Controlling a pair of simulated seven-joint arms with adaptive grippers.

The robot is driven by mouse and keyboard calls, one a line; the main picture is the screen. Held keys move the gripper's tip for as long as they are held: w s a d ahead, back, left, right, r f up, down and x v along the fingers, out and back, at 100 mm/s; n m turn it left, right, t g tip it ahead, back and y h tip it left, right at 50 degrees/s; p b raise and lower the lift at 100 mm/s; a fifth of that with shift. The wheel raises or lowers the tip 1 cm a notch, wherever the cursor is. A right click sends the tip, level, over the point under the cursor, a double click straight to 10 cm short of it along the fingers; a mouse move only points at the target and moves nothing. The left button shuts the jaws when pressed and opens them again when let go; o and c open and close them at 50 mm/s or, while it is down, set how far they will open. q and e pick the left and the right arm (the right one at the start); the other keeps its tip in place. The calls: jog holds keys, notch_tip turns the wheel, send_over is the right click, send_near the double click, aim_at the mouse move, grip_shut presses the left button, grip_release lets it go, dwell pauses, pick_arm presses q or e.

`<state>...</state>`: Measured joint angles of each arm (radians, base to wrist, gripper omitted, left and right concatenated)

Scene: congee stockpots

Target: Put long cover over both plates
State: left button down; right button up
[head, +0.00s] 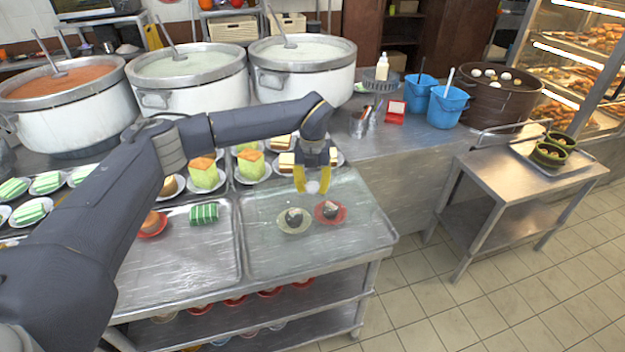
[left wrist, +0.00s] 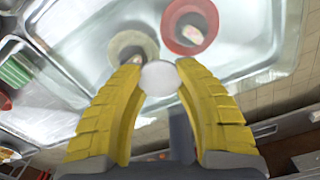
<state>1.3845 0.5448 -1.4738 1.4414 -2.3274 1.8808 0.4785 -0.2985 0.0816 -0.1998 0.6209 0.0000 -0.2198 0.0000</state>
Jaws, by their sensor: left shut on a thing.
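A pale beige plate (head: 293,230) and a red plate (head: 342,213), each with a small dark-and-white piece of food, sit side by side on the right metal tray. In the left wrist view, the beige plate (left wrist: 121,45) and red plate (left wrist: 176,38) lie just beyond the fingertips. My left gripper (head: 315,182) is shut on the round whitish knob of the clear long cover (head: 352,192); the knob also shows between the yellow fingers in the left wrist view (left wrist: 160,78). The cover is see-through, so its edges and height above the plates are hard to tell. My right gripper is out of view.
A left tray (head: 175,268) holds a green block (head: 204,214) and a red dish (head: 152,226). Several plated cakes stand behind. Large pots (head: 302,75) line the back counter. A side table (head: 515,175) stands right, beyond open floor.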

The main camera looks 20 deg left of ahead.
aim_at(313, 195)
pick_arm(q)
jog(key=shift+f, duration=1.8)
jog(key=c, duration=0.9)
grip_release()
jog(key=shift+f, duration=0.1)
jog(key=shift+r, duration=3.5)
